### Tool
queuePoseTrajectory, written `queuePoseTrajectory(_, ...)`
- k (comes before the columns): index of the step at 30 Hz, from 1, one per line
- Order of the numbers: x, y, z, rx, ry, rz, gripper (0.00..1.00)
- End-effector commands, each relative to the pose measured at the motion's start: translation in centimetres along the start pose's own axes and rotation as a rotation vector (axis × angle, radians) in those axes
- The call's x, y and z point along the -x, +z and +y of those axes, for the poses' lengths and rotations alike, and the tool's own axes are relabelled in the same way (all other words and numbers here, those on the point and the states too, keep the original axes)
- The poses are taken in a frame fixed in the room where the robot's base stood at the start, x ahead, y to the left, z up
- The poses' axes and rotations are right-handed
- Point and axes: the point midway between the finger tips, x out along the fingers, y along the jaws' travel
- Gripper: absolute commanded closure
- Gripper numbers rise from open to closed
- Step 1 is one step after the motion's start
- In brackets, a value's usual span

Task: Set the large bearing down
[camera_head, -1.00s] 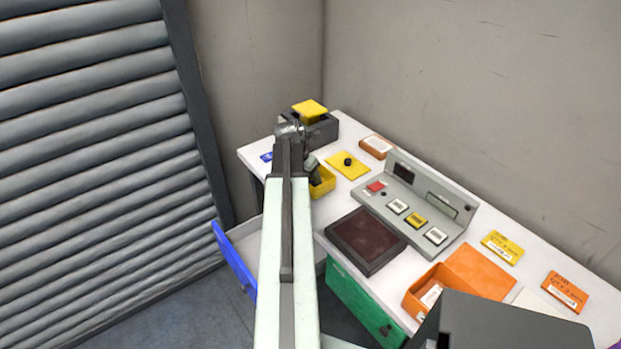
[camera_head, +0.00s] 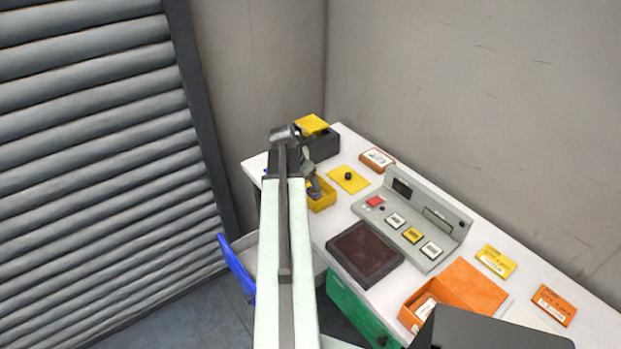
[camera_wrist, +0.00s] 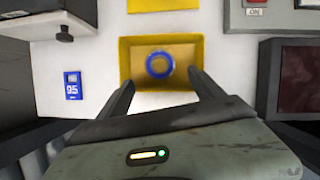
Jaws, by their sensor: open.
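The large bearing, seen as a blue ring (camera_wrist: 149,66), lies flat inside the yellow bin (camera_wrist: 124,64) in the wrist view. The ring is apart from both fingers. My gripper (camera_wrist: 162,80) is open, with its two dark fingers spread on either side of the bin's near edge and nothing between them. In the head view the yellow bin (camera_head: 323,204) stands near the table's left edge, partly hidden by my arm.
A yellow plate with a black knob (camera_head: 348,180) lies beside the bin. A grey scanner console (camera_head: 420,222) and a dark brown pad (camera_head: 365,254) are to the right. A dark box with a yellow lid (camera_head: 318,145) is behind. A blue 95 tag (camera_wrist: 73,86) lies left of the bin.

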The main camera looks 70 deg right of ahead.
Motion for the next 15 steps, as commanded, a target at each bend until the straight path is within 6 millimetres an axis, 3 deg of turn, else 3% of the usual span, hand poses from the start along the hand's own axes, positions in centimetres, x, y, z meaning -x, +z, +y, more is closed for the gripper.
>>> queuePoseTrajectory(1, 2.5, 0.4, -0.1, 0.001, 0.0, 0.0, 0.23)
queuePoseTrajectory(5, 4.7, 0.3, 0.0, 0.002, 0.0, 0.0, 0.23)
queuePoseTrajectory(15, 5.0, 0.0, 0.0, 0.0, -0.001, 0.0, 0.23)
